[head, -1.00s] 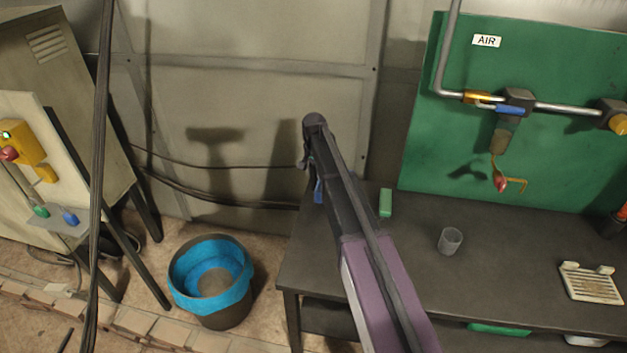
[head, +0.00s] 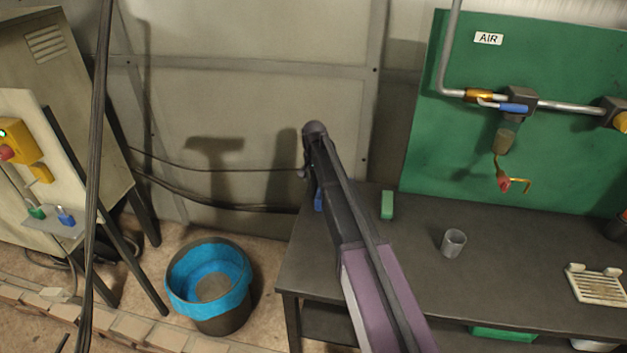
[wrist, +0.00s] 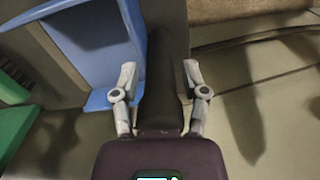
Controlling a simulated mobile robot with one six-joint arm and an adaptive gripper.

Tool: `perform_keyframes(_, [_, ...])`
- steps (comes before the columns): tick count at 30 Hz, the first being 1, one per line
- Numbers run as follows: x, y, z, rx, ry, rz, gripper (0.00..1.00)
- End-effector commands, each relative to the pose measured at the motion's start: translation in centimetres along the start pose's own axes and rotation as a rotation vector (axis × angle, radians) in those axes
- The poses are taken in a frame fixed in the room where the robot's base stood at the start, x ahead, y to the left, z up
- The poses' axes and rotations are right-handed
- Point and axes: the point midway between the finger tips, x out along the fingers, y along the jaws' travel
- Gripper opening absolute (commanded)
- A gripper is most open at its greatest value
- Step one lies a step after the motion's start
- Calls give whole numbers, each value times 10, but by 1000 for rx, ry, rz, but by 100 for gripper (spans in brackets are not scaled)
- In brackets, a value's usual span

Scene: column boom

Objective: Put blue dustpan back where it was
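A blue object, seemingly the blue dustpan (head: 318,201), shows in the head view as a small patch at the bench's left back corner, mostly hidden by my arm. The wrist view shows a large blue piece with a flat face and raised edges, the dustpan (wrist: 92,48), at the upper left, close to my left finger. My gripper (wrist: 160,74) has its two grey fingers spread apart.
The dark bench (head: 400,260) carries a green block (head: 387,205), a grey cup (head: 453,243) and a cream rack (head: 598,284). A bin with blue liner (head: 210,285) stands on the floor left of it. A green panel (head: 560,150) with pipes rises behind.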

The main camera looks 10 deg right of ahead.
Motion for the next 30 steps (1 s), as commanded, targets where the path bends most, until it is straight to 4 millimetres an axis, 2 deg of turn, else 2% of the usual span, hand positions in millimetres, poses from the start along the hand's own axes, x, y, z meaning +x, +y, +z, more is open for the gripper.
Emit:
perform_keyframes(17, [-4, 0, 0, 1, 0, 0, 70])
perform_keyframes(30, [-35, 1, 0, 1, 0, 0, 70])
